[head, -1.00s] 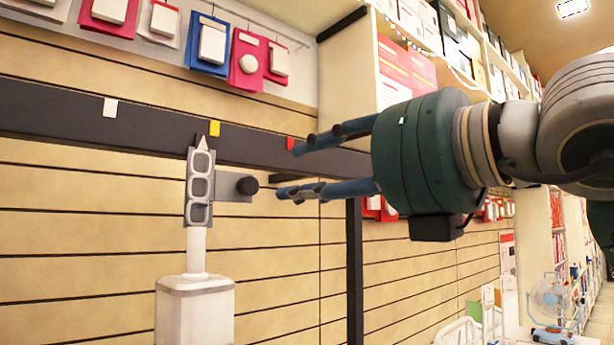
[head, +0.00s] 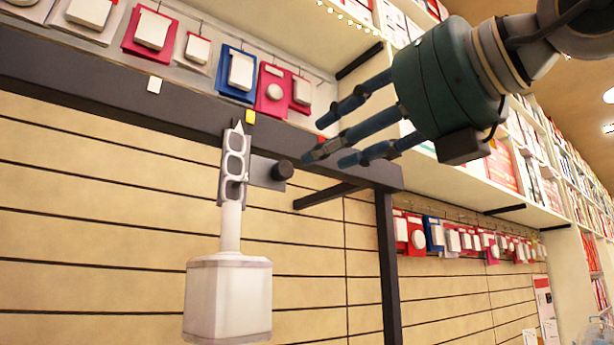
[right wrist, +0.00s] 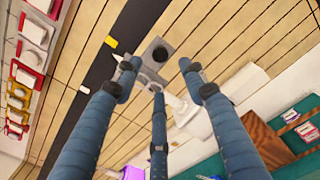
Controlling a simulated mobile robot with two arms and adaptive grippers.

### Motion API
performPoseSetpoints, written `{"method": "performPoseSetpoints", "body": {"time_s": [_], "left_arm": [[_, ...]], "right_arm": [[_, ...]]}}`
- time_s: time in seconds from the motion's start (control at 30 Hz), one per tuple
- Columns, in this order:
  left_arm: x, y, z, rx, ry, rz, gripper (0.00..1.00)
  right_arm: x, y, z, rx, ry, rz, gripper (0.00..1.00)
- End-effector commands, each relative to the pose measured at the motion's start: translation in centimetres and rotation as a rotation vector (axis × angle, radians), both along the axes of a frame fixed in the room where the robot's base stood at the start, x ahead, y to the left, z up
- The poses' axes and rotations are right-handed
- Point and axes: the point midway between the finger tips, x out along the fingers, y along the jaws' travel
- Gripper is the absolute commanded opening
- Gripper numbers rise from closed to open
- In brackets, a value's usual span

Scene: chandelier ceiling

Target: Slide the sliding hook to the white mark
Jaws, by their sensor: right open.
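The sliding hook (head: 235,165) is a grey plate with a pointed tip and a dark round knob (head: 282,170) on its right side. It hangs on the dark rail (head: 60,75), its tip just left of the yellow mark (head: 250,117). The white mark (head: 154,85) is farther left on the rail. My right gripper (head: 326,140) is open and empty, its three fingers pointing left, right of the knob in the picture. In the right wrist view, the knob (right wrist: 160,54) shows between the spread fingers (right wrist: 153,80), with no clear contact. My left gripper is out of view.
A white box-shaped item (head: 228,295) hangs below the hook. Packaged goods (head: 240,70) hang above the rail. A dark post (head: 388,265) stands right of the hook. The rail between the hook and the white mark is clear.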

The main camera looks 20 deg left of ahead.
Motion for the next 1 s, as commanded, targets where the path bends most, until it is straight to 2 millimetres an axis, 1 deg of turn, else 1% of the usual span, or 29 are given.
{"method": "performPoseSetpoints", "body": {"time_s": [0.03, 0.1, 0.2, 0.27, 0.4, 0.53, 0.6, 0.7, 0.87, 0.9, 0.97, 1.0], "left_arm": [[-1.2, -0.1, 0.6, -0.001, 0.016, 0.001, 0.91], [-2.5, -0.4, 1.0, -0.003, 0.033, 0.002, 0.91], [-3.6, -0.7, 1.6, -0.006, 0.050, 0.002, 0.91], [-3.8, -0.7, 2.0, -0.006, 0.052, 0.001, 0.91], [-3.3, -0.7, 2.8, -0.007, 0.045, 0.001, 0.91], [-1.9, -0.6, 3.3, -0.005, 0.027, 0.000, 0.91], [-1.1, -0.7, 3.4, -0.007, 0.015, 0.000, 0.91], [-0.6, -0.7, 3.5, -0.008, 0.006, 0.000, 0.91], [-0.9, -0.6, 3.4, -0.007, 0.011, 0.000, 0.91], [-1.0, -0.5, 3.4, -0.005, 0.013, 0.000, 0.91], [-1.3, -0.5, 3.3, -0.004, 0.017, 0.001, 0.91], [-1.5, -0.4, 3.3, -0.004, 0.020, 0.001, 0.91]], "right_arm": [[0.6, 0.9, 0.2, -0.003, 0.003, 0.001, 0.42], [1.5, 1.9, 0.3, -0.004, 0.004, 0.000, 0.42], [2.7, 3.5, 0.2, -0.004, 0.003, 0.000, 0.42], [3.4, 4.4, 0.3, -0.003, 0.004, 0.001, 0.42], [4.7, 6.0, 0.2, -0.002, 0.003, -0.001, 0.42], [5.4, 6.9, 0.1, -0.001, 0.002, 0.000, 0.42], [5.6, 7.2, 0.1, -0.001, 0.002, 0.000, 0.42], [5.7, 7.3, 0.0, -0.001, 0.001, -0.001, 0.42], [5.7, 7.2, 0.0, -0.001, 0.001, -0.001, 0.42], [5.7, 7.2, 0.0, -0.001, 0.001, -0.001, 0.40], [5.7, 7.2, 0.0, -0.001, 0.001, -0.001, 0.28], [5.7, 7.2, 0.0, -0.001, 0.001, -0.001, 0.20]]}}
